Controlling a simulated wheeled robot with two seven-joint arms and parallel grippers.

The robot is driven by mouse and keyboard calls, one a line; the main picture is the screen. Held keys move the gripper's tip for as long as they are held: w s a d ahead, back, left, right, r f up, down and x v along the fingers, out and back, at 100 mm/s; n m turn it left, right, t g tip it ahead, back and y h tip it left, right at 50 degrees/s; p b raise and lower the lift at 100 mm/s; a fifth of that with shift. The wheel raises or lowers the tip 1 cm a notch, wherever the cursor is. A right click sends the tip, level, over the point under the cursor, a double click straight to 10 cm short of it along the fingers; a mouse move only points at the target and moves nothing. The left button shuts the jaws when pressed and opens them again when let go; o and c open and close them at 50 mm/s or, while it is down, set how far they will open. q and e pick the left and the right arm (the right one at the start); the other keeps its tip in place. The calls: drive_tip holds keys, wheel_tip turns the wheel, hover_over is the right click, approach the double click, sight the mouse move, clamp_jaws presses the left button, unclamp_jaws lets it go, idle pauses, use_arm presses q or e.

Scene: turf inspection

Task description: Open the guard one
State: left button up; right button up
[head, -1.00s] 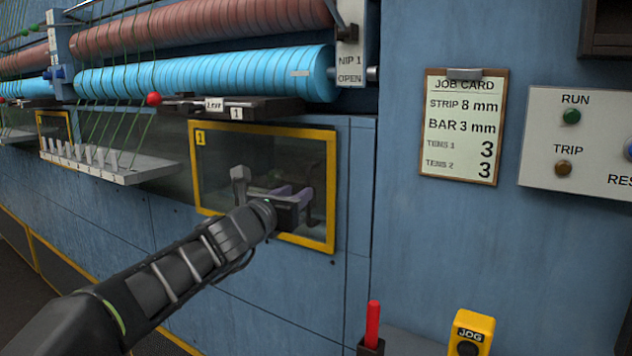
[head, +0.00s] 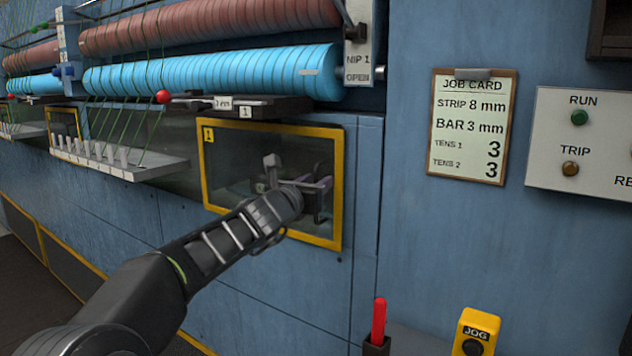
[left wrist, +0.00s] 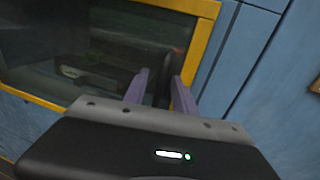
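Guard one (head: 338,190) is a dark see-through panel in a yellow frame, marked 1, on the blue machine's front. It looks closed, with its frame flat against the machine. My left gripper (head: 318,186) is in front of its right half, with purple fingers pointing at the panel. In the left wrist view the fingers (left wrist: 160,88) stand apart, near the right side of the guard's yellow frame (left wrist: 202,45). A dark upright shape, perhaps the handle, shows between or just beyond them; I cannot tell whether they touch it. My right gripper is not in view.
Above the guard are a ledge (head: 262,108) and blue (head: 230,75) and red-brown rollers. A comb shelf (head: 125,165) juts out at left. A job card (head: 470,128) and button panel (head: 585,145) are at right. A yellow JOG box (head: 474,333) and red-handled tool (head: 379,320) stand low.

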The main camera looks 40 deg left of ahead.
use_arm(q)
drive_tip(key=shift+w, duration=0.1)
clamp_jaws()
idle(0.3)
idle(1.1)
